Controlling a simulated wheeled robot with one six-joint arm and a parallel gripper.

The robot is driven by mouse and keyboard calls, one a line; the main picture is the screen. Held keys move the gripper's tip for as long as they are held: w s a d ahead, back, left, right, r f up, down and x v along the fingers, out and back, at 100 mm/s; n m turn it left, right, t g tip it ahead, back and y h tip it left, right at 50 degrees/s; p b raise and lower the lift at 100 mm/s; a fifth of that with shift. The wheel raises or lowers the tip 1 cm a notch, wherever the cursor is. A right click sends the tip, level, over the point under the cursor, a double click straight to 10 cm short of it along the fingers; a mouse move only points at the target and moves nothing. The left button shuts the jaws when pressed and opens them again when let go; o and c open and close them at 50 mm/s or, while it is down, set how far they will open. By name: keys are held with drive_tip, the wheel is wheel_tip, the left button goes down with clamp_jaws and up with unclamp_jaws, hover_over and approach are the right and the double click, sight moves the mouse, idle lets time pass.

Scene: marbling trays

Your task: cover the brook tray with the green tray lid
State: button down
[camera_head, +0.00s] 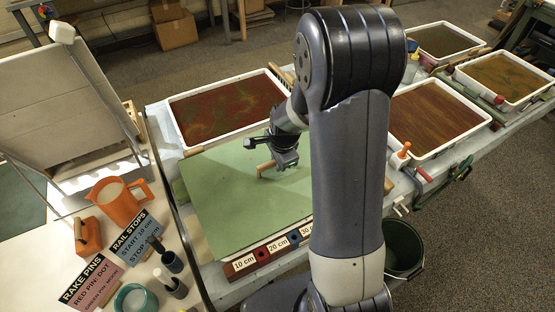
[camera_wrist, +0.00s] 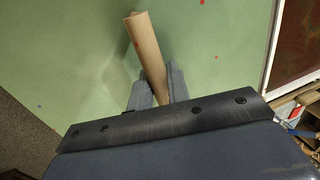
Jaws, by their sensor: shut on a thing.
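The green tray lid (camera_head: 232,200) is a flat, pale green panel in the front middle of the bench, in the head view. Its wooden bar handle (camera_head: 264,168) stands near its middle. My gripper (camera_head: 285,160) is over the lid and shut on this handle. In the wrist view the handle (camera_wrist: 146,45) is between my two fingers (camera_wrist: 158,88), with the green surface (camera_wrist: 60,60) below. The lid hides whatever is under it, and I cannot tell whether it rests or hangs slightly above. No tray shows a readable brook label.
A white tray with dark red marbling (camera_head: 168,122) lies just behind the lid. A brown-streaked tray (camera_head: 489,120) is to the right, with more trays beyond. A numbered rail (camera_head: 283,246) runs along the front. Signs, an orange jug (camera_head: 118,203) and pots crowd the left.

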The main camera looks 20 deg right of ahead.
drive_tip(key=shift+s+b+x, duration=0.25)
drive_tip(key=shift+b+x, duration=0.55)
drive_tip(key=shift+x, duration=0.25)
drive_tip(key=shift+s+b+x, duration=0.25)
drive_tip(key=shift+b+x, duration=0.55)
drive_tip(key=shift+x, duration=0.3)
drive_tip(key=shift+f, duration=0.1)
drive_tip(key=c, duration=1.3)
unclamp_jaws()
drive_tip(key=shift+o, duration=0.2)
drive_tip(key=v, duration=1)
drive_tip(key=shift+d+r, duration=0.15)
drive_tip(key=shift+r, duration=0.2)
drive_tip(key=shift+s, duration=0.1)
drive_tip(key=x, duration=1)
drive_tip(key=shift+f, duration=0.4)
drive_tip(key=shift+r+p, duration=0.5)
drive_tip(key=shift+r, duration=0.1)
